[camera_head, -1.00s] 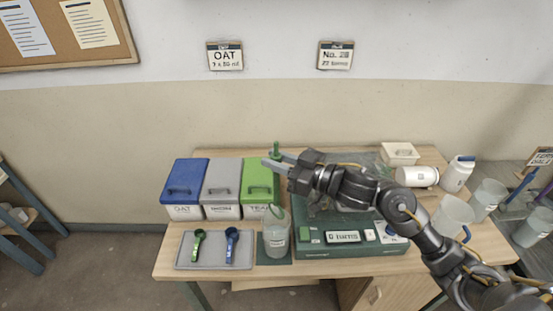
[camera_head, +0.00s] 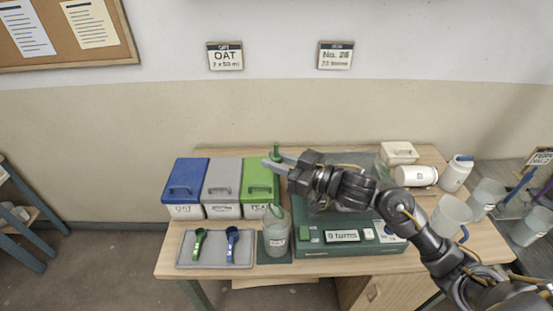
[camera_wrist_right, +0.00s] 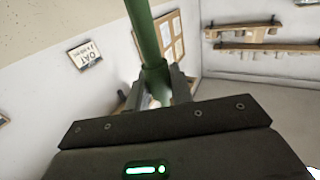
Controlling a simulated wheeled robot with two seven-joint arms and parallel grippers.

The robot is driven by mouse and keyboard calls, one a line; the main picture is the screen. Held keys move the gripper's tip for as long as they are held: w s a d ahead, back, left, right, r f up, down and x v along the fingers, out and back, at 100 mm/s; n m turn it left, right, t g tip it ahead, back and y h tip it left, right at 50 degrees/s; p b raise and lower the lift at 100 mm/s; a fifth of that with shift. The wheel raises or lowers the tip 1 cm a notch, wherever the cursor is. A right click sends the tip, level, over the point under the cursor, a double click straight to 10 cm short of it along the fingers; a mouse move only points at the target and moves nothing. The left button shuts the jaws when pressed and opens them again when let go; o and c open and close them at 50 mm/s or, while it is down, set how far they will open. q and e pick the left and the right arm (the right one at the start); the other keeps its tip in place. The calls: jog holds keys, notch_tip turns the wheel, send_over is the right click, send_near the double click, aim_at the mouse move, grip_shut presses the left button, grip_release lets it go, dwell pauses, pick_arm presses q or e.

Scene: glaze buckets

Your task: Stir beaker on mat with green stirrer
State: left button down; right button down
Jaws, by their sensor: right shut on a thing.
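My right gripper (camera_head: 273,163) is shut on the green stirrer (camera_head: 276,149), whose top sticks up above the fingers. In the right wrist view the green stirrer (camera_wrist_right: 145,35) stands between the two fingers (camera_wrist_right: 160,92). The clear beaker (camera_head: 277,238) stands on the dark green mat (camera_head: 263,256) at the table's front, below my gripper in the picture. A green part shows at the beaker's mouth; the stirrer's shaft is hard to make out against the green bucket, so I cannot tell how deep it reaches. My left gripper is out of view.
Blue (camera_head: 185,184), grey (camera_head: 221,182) and green-lidded (camera_head: 258,180) buckets stand behind the beaker. A grey tray (camera_head: 185,263) with green and blue scoops lies left. A green box with a turns display (camera_head: 342,236) stands right. Several clear jugs (camera_head: 452,216) and white containers stand farther right.

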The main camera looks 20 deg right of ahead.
aim_at(273, 206)
jog(key=shift+f+b, duration=5)
jog(key=shift+f, duration=3.1)
jog(key=shift+a, duration=0.1)
jog(key=shift+s+a+p, duration=0.3)
jog(key=shift+a+p, duration=0.15)
jog(key=shift+w+d, duration=0.35)
jog(key=shift+d, duration=0.2)
jog(key=shift+w+d, duration=0.3)
jog(key=shift+d, duration=0.25)
jog(key=shift+s+a, duration=0.1)
